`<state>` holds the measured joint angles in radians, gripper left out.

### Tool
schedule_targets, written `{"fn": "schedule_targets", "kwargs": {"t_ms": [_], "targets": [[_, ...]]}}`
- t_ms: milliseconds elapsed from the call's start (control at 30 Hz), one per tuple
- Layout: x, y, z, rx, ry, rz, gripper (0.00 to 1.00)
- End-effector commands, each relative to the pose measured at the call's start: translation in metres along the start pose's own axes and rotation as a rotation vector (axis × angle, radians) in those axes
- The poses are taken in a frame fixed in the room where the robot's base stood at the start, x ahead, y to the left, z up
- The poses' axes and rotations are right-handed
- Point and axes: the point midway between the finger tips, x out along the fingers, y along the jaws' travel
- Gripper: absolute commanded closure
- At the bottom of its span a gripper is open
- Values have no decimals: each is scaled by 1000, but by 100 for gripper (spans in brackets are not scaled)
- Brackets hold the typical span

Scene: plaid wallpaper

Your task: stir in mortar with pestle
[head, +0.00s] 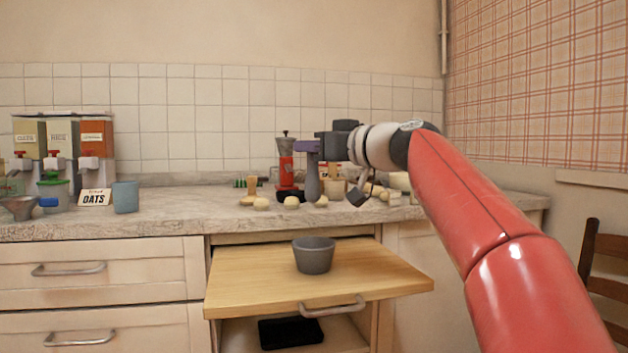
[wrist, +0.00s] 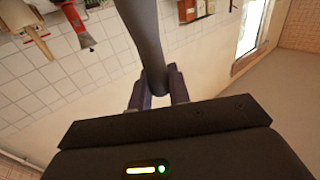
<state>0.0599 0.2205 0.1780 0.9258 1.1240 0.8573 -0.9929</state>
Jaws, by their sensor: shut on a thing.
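A grey mortar (head: 314,262) stands upright on a pulled-out wooden board (head: 250,285). My gripper (head: 308,147), with purple fingers, is shut on the upper end of a grey pestle (head: 312,184). The pestle hangs roughly upright, thick end down, and in the head view its lower end shows above the mortar's rim, apart from it. In the wrist view the dark pestle (wrist: 146,42) sits between the two fingers (wrist: 158,90). The inside bottom of the mortar is hidden.
The counter behind holds a red grinder (head: 285,162), several pale round items (head: 291,202), a blue cup (head: 125,197), an OATS sign (head: 95,197) and dispensers (head: 62,140). A board handle (head: 332,308) sticks out in front. The board around the mortar is clear. A chair (head: 605,265) stands at right.

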Motion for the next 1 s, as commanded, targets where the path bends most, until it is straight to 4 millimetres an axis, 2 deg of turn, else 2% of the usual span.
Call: {"fn": "schedule_targets", "kwargs": {"t_ms": [33, 200, 467, 1000], "targets": [[5, 6, 14, 3, -1, 2, 100], [13, 16, 27, 3, 0, 6, 100], [13, 17, 38, 1, 0, 7, 100], [13, 16, 90, 1, 1, 7, 100]]}}
